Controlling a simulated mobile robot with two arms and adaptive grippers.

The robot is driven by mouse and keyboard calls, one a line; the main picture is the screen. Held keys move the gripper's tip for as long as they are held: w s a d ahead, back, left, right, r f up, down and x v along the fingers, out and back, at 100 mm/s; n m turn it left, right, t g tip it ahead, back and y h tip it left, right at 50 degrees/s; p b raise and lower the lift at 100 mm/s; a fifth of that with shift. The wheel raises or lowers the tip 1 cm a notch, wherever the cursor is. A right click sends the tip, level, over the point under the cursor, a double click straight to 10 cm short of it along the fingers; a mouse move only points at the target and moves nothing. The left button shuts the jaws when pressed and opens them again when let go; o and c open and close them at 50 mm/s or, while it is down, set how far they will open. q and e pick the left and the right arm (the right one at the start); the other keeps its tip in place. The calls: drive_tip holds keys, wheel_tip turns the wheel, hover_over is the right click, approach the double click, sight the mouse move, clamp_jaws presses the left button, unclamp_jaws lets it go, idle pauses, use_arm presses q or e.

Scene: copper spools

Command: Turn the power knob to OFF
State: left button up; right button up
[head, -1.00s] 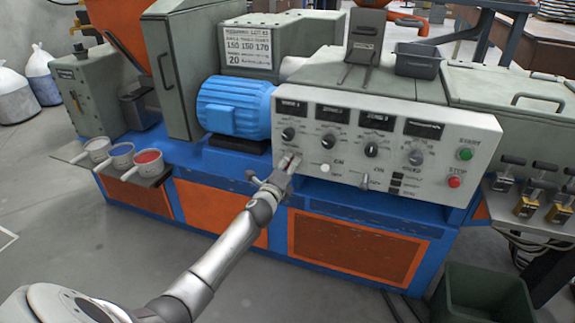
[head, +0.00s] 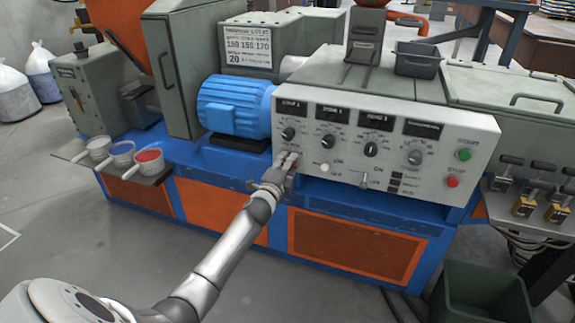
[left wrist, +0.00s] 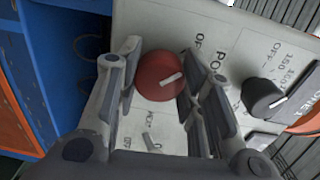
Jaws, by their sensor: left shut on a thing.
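The red power knob (left wrist: 150,72) shows in the left wrist view, between the two fingers of my left gripper (left wrist: 163,80). The gripper is shut on it. The knob's white pointer line points right and slightly up in that picture. Printed lettering beginning "PO" and "OF" stands on the pale panel just right of the knob, partly hidden by a finger. In the head view my left gripper (head: 288,160) is at the lower left of the control panel (head: 459,125) and covers the knob.
A black knob (left wrist: 262,95) is beside the right finger in the wrist view. In the head view, the panel has several dials, a white button (head: 325,168), a green button (head: 464,155) and a red button (head: 453,182). Cups (head: 149,160) stand at left.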

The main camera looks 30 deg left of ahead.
use_arm(q)
drive_tip(key=shift+f, duration=0.15)
use_arm(e)
drive_tip(key=shift+s, duration=0.15)
use_arm(q)
drive_tip(key=o, duration=1)
drive_tip(key=shift+o, duration=0.2)
use_arm(e)
drive_tip(key=shift+s+f, duration=0.1)
drive_tip(key=shift+s, duration=0.05)
use_arm(q)
drive_tip(key=shift+s, duration=0.1)
drive_tip(key=v, duration=1.2)
